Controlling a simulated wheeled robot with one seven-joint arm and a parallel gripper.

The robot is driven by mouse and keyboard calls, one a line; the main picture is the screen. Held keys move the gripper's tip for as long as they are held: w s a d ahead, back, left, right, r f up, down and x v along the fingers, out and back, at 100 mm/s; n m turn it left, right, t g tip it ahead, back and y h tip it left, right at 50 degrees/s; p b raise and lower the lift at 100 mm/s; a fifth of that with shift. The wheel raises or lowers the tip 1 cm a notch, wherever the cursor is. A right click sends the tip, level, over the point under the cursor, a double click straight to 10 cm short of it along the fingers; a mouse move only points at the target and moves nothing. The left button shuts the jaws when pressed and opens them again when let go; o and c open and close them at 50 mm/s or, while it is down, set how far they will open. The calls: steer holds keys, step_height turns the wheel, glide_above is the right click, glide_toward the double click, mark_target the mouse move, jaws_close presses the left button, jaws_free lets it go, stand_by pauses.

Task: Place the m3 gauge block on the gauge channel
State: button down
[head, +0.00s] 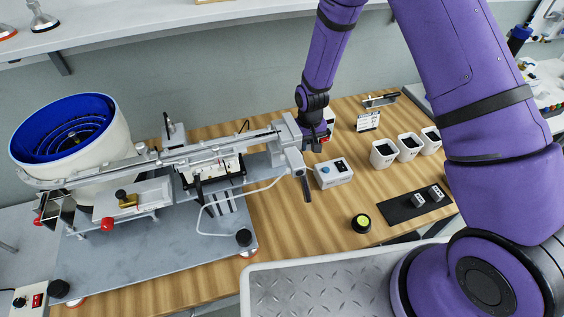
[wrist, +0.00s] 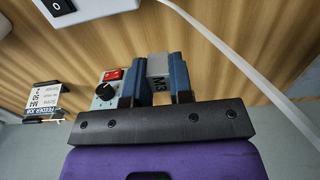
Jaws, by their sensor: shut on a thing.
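The gauge block (wrist: 157,66) is a small grey metal block marked M3. My gripper (wrist: 156,72) is shut on it, with a dark blue finger on each side. In the head view my gripper (head: 318,130) is at the far end of the metal rail, above the wooden table, and the block cannot be made out there. A long metal rail (head: 225,148) runs from the blue bowl feeder to a grey end block (head: 291,135). I cannot tell which part is the gauge channel.
A black mat (head: 400,213) with two small grey blocks lies at right. Three white bins (head: 408,147), a control box (head: 333,173) and a round black-and-yellow item (head: 361,223) stand on the table. A white cable (wrist: 230,50) crosses the wrist view. Bare wood lies at centre front.

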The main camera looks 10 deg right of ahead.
step_height(320, 180, down, 9)
steer(key=shift+f, duration=0.1)
stand_by(0.4)
steer(key=shift+f, duration=0.1)
steer(key=c, duration=1)
jaws_free()
step_height(320, 180, up, 12)
steer(key=shift+r, duration=0.15)
